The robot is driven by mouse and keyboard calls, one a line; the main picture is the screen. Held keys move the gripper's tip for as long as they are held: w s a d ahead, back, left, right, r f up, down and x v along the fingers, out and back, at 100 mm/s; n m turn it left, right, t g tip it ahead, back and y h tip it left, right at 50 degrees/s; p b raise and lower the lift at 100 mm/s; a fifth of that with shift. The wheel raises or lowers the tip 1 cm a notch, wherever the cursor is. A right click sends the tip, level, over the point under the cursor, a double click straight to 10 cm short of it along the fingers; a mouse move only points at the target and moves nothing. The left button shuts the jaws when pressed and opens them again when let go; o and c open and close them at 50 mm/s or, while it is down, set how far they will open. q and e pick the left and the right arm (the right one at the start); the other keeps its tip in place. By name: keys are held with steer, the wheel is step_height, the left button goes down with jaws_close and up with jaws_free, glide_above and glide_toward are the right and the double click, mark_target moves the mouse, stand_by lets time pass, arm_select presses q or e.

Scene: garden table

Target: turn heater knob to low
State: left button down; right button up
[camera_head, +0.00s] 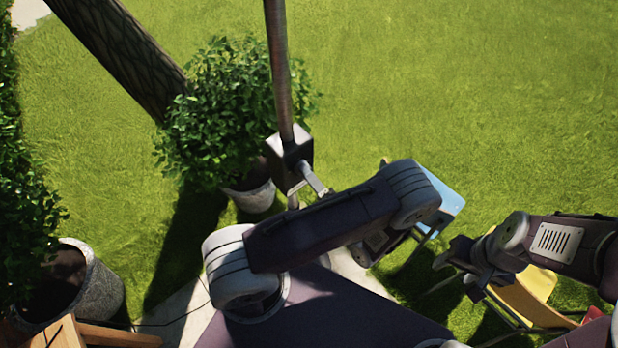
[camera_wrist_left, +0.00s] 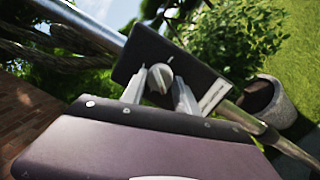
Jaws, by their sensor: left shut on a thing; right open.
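The heater is a slim metal pole (camera_head: 278,65) with a dark control box (camera_head: 277,150) on it. In the left wrist view the dark panel (camera_wrist_left: 205,78) carries a round pale grey knob (camera_wrist_left: 158,76), with a small white mark above it. My left gripper (camera_wrist_left: 161,84) has one pale finger on each side of the knob and is shut on it. In the head view my left gripper (camera_head: 308,181) reaches the box, and the knob is hidden there. My right gripper (camera_head: 455,277) is open and empty at the lower right, far from the heater.
A potted bush (camera_head: 225,115) stands close behind the heater. A grey planter (camera_head: 95,285) and wooden furniture (camera_head: 60,335) are at the lower left. A blue chair (camera_head: 447,205) and a yellow chair (camera_head: 525,295) are near my right arm. Open lawn (camera_head: 480,80) lies beyond.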

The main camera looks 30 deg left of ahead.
arm_select(q)
steer(key=shift+w+d+r+n+g+b, duration=0.1)
steer(key=shift+n+g+b, duration=1)
steer(key=shift+n, duration=3.5)
steer(key=shift+w+a+n+g+b, duration=0.1)
steer(key=shift+n+b, duration=2)
steer(key=shift+n, duration=2.5)
steer(key=shift+d+r+n+g+b, duration=0.1)
steer(key=shift+n+g+b, duration=1)
steer(key=shift+n, duration=3.5)
steer(key=shift+t+b, duration=0.5)
steer(key=shift+b, duration=0.1)
steer(key=c, duration=0.9)
jaws_free()
